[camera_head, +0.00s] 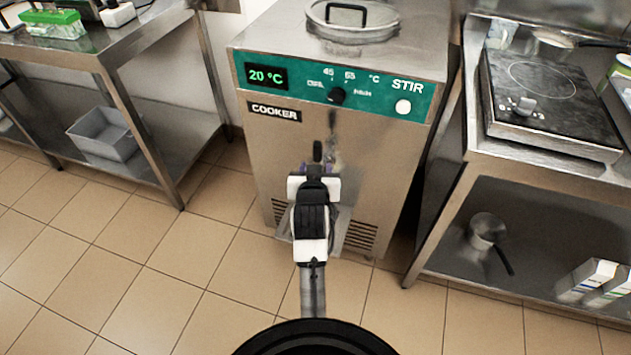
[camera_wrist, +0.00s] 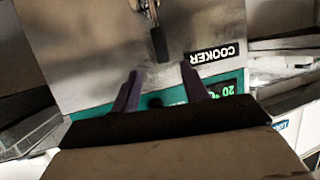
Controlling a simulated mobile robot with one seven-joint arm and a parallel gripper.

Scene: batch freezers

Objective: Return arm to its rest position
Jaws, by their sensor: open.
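My arm reaches out from the bottom centre of the head view toward the front of the cooker (camera_head: 290,150). My gripper (camera_wrist: 163,85) shows in the wrist view as two purple fingers, apart, with nothing between them. In the head view my wrist mostly hides the fingers. The wrist view is upside down and shows the cooker front (camera_wrist: 100,50) with its label and green panel. A dark-handled lever (camera_wrist: 158,42) on the cooker front lies beyond the fingertips. I cannot tell the exact gap to it.
The cooker has a lid (camera_head: 352,20) on top, a knob (camera_head: 337,95) and a display reading 20 °C. A steel table (camera_head: 130,45) with a grey bin (camera_head: 103,133) stands left. A bench with a hob (camera_head: 555,100) and a saucepan (camera_head: 487,230) below stands right. Tiled floor is clear in front.

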